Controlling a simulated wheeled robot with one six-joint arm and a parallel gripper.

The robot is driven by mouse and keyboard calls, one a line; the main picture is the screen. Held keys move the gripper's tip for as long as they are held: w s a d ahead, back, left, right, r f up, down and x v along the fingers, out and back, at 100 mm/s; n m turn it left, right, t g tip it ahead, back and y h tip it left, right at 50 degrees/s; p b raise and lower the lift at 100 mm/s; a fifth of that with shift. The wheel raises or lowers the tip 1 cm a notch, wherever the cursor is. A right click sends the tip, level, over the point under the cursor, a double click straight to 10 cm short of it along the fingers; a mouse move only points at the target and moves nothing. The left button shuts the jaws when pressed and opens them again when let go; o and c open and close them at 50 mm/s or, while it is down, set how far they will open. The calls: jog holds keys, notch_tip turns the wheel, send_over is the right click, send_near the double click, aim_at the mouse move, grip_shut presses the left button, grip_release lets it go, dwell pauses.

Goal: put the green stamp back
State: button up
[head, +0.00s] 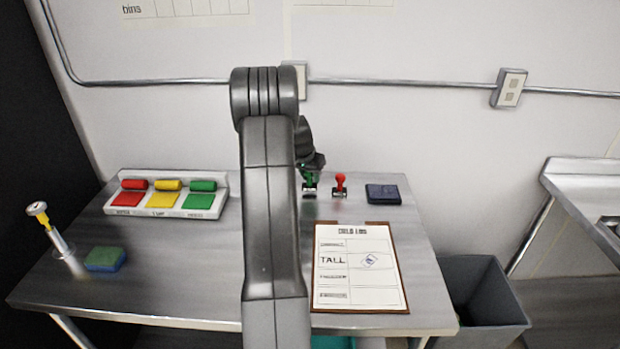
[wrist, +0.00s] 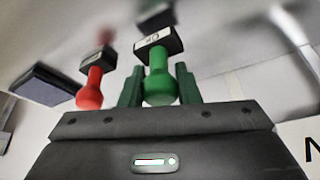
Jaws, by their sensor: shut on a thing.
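The green stamp (wrist: 158,87) is held between the two fingers of my gripper (wrist: 158,90) in the wrist view. Its green knob sits between the fingers and its black block with a white label points away from the gripper. In the head view the green stamp (head: 308,182) shows just right of my arm, close to the table top near the back. I cannot tell whether its base touches the table. My gripper (head: 309,172) is partly hidden by my arm there. The red stamp (head: 340,183) stands upright just to the right.
A dark ink pad (head: 383,194) lies right of the red stamp. A clipboard (head: 327,302) with a paper log lies in front. A tray (head: 120,210) with red, yellow and green pieces, a sponge (head: 104,259) and a thermometer in a holder (head: 62,245) are on the left. A bin (head: 487,300) stands right of the table.

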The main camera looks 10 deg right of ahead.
jog(key=shift+f, duration=0.85)
jog(key=o, duration=0.8)
jog(key=shift+r, duration=0.15)
jog(key=b+v, duration=0.1)
jog(key=v, duration=1.1)
jog(key=shift+b, duration=0.35)
jog(key=p+x, duration=0.2)
jog(key=x, duration=1)
jog(key=shift+w+r, duration=0.1)
jog(key=shift+r, duration=0.15)
jog(key=shift+r+b, duration=0.4)
jog(key=shift+r, duration=0.8)
